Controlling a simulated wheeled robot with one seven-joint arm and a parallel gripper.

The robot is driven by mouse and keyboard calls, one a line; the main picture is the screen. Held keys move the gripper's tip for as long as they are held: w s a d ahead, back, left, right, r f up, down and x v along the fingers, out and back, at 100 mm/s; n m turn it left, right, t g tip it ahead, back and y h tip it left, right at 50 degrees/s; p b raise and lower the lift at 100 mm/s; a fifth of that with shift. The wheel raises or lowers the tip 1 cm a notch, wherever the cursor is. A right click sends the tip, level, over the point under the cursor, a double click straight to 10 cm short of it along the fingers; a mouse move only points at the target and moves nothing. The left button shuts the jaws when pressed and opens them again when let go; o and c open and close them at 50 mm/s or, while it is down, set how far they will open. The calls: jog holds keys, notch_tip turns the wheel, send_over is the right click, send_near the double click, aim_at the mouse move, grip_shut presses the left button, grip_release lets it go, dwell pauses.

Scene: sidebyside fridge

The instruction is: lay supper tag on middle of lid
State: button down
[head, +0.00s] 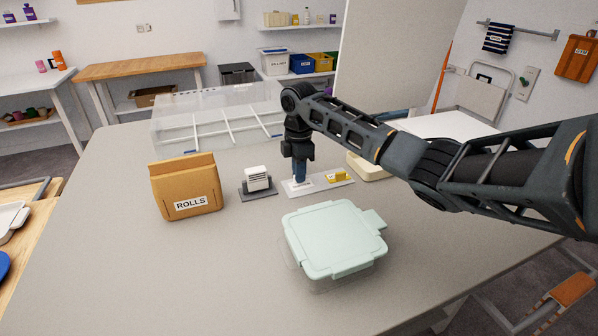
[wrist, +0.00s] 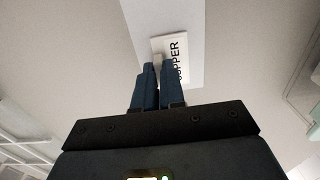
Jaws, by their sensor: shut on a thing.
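The supper tag (wrist: 172,50) is a white plate with black lettering reading SUPPER, partly covered by my fingers in the wrist view. It is at a pale strip (wrist: 190,20); I cannot tell whether it touches it. My gripper (head: 300,180) points down over the left part of that strip, which lies on the table in the head view. The fingers (wrist: 159,68) are shut on the tag. The lid (head: 333,240) is mint green, with side clips, on a clear box nearer the camera, right of the gripper. Its top is bare.
A small yellow block (head: 339,176) sits on the strip's right part. A tan ROLLS bag (head: 186,185) and a white block on a dark stand (head: 257,181) are to the left. A clear divided bin (head: 215,115) is behind. A cream container (head: 368,168) is partly behind my arm.

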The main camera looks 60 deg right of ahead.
jog(key=shift+r, duration=0.2)
jog(key=shift+r+p, duration=0.8)
jog(key=shift+p, duration=0.15)
jog(key=shift+r+p, duration=1.85)
jog(key=shift+r, duration=0.15)
